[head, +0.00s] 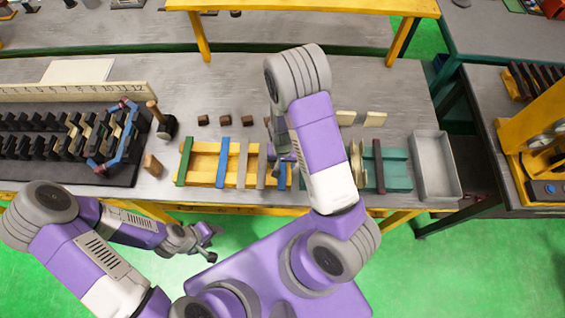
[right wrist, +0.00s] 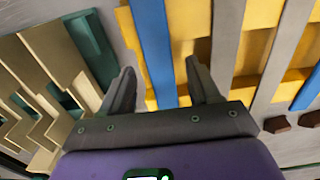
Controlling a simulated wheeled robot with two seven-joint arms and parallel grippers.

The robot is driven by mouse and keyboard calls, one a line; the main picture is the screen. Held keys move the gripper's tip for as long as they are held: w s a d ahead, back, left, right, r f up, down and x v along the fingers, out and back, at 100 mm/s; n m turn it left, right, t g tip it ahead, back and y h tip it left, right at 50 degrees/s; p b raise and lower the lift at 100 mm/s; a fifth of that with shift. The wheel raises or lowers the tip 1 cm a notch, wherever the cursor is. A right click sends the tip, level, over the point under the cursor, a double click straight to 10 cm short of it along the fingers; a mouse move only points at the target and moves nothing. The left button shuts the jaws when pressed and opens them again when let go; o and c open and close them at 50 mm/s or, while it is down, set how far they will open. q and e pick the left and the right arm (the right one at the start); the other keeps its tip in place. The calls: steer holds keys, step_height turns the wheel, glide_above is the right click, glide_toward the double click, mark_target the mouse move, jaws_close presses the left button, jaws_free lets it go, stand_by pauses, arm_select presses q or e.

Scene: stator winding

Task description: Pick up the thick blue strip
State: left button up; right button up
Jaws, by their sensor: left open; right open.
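The yellow rack (head: 204,178) holds several upright strips in a row. One blue strip (head: 222,163) stands left of two grey strips (head: 262,168). Another blue strip (head: 282,178) stands at the rack's right end, partly hidden by my right arm. I cannot tell from these views which blue strip is thicker. My right gripper (right wrist: 161,68) is open, over the right-end blue strip, which runs between its fingers in the right wrist view (right wrist: 152,45). Nothing is gripped. My left gripper (head: 212,242) is open and empty, low in front of the table.
A teal rack (head: 398,170) with a dark strip and an empty grey tray (head: 436,165) lie to the right. Brown blocks (head: 225,121) lie behind the yellow rack. A mallet (head: 160,118) and the dark stator model (head: 60,140) are at left, near a ruler (head: 75,92).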

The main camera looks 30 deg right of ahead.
steer(key=shift+w, duration=0.1)
jaws_close()
